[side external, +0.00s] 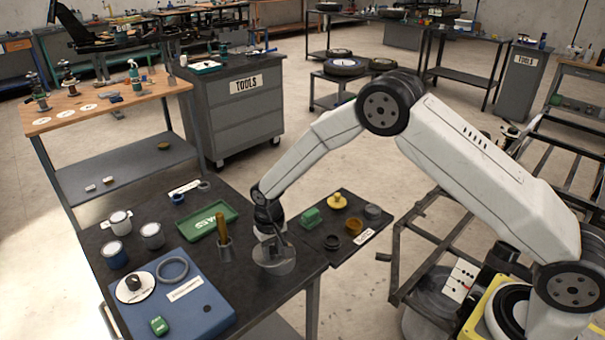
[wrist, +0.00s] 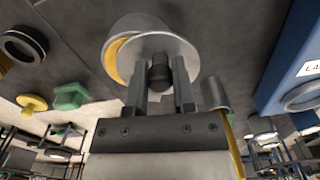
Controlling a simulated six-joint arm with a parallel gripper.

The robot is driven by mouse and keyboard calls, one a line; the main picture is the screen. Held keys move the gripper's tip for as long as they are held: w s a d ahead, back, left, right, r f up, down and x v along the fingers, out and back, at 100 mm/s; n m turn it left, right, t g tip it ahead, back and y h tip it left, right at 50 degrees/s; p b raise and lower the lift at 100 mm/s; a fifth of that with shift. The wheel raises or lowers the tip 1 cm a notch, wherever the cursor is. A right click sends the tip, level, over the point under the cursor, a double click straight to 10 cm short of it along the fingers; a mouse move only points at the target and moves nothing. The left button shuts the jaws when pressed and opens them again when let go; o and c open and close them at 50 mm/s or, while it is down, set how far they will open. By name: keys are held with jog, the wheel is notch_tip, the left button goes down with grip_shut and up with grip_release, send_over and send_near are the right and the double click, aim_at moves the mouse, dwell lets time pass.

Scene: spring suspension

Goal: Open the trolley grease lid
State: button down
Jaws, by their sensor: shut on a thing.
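My gripper (wrist: 159,78) is shut on the dark knob (wrist: 160,68) of a round grey metal lid (wrist: 178,48) in the wrist view. Below the lid is a round grey pot (wrist: 140,22). A yellow crescent of grease (wrist: 120,58) shows at the left, where the lid sits off-centre from the pot's rim. I cannot tell whether the lid still touches the rim. In the side view my gripper (side external: 272,238) points down at the lid and pot (side external: 274,262) near the dark bench's front right edge; the knob is mostly hidden there.
A grey cup with a brown-handled tool (side external: 224,248) stands just left of the pot. A green tray (side external: 208,221), a blue board (side external: 205,312) and several tins (side external: 152,237) lie further left. A dark side shelf (side external: 372,198) at right holds a green block (side external: 310,217), a yellow knob (side external: 338,201) and rings.

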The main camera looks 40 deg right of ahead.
aim_at(255, 259)
jog(key=a+m, duration=0.1)
jog(key=m, duration=0.1)
jog(key=w+a+m, duration=0.1)
jog(key=shift+w+a+m, duration=0.1)
jog(key=shift+w+m, duration=0.1)
jog(key=shift+m, duration=0.2)
jog(key=w+a+m, duration=0.1)
jog(key=m, duration=0.1)
jog(key=shift+w+a+m, duration=0.1)
jog(key=shift+w+m, duration=0.1)
jog(key=shift+m, duration=0.1)
jog(key=w+m, duration=0.1)
jog(key=w+a+m, duration=0.1)
jog(key=m, duration=0.1)
jog(key=shift+m, duration=0.3)
jog(key=shift+w+r+m, duration=0.1)
jog(key=shift+w+m, duration=0.9)
jog(key=shift+m, duration=0.5)
jog(key=shift+c, duration=2.2)
grip_release()
jog(key=shift+r, duration=0.1)
